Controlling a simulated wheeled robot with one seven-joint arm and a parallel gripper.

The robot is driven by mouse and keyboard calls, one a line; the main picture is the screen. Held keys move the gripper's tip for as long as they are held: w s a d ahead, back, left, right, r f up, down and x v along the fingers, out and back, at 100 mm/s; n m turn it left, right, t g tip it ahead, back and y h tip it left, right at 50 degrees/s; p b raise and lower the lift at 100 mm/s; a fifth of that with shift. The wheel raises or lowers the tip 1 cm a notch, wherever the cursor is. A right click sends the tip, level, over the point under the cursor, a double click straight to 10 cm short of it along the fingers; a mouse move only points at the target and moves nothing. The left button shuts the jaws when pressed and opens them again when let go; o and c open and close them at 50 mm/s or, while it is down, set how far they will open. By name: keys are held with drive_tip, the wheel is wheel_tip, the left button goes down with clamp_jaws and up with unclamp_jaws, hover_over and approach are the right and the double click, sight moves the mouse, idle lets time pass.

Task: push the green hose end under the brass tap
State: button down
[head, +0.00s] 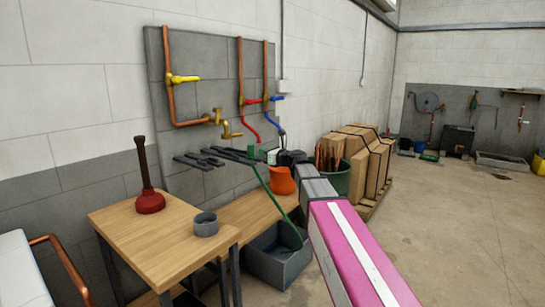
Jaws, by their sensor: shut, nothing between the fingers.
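The brass tap (230,128) sticks out from the grey wall panel at the end of a copper pipe, its spout pointing right and down. A thin green hose (275,199) runs from a grey trough (276,268) up to the shelf bars below the tap. Its upper end, near a small green piece (255,152), is below and right of the spout, apart from it; its exact tip is too small to tell. My gripper (284,157) is dark and shut, with nothing held, to the right of the hose's upper end. My pink and grey arm hides what lies behind it.
An orange bucket (281,182) stands close under my gripper.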

sight(253, 156)
drive_tip(key=shift+x, duration=1.55)
drive_tip(key=x, duration=0.3)
drive_tip(key=shift+w+a, duration=0.2)
drive_tip(key=shift+s, duration=0.1)
drive_tip(key=shift+d, duration=0.1)
drive_tip(key=r+v, duration=0.1)
drive_tip(key=v, duration=1.3)
drive_tip(key=x, duration=1.4)
drive_tip(key=shift+r, duration=0.1)
